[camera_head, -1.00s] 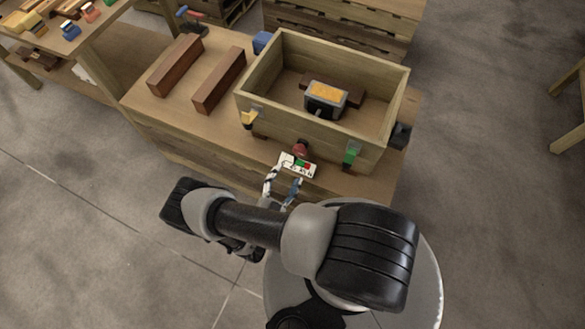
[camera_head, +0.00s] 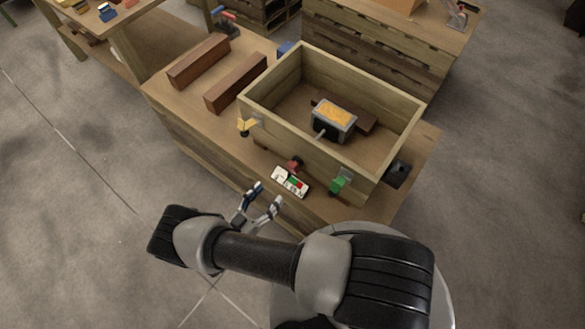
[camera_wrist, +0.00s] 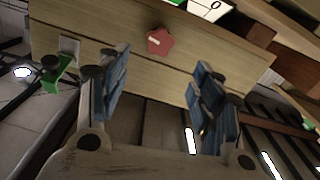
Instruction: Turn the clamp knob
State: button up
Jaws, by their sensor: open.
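The clamp knob is a red, star-shaped knob (camera_wrist: 160,41) with a pale mark, on the front wall of a wooden box. It also shows in the head view (camera_head: 295,163), small, just above the white label plate. My gripper (camera_head: 267,195) is open and empty, in front of the box, lower left of the knob and apart from it. In the wrist view my gripper's blue-padded fingers (camera_wrist: 157,76) are spread on either side, with the knob ahead between and beyond their tips. Nothing covers the knob there.
The open wooden box (camera_head: 375,165) stands on a workbench and holds a grey block with a yellow top (camera_head: 335,115). A green clamp (camera_head: 340,183) and a yellow clamp (camera_head: 245,122) sit on its front wall. The white label plate (camera_head: 280,181) lies before it. Brown bars (camera_head: 236,82) lie left.

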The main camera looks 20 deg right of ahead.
aim_at(291, 170)
jog(key=b+x, duration=0.1)
jog(key=x, duration=1.2)
jog(key=shift+c, duration=0.5)
jog(key=c, duration=1)
jog(key=shift+m, duration=0.3)
jog(key=shift+s+m, duration=0.1)
jog(key=shift+m, duration=2.5)
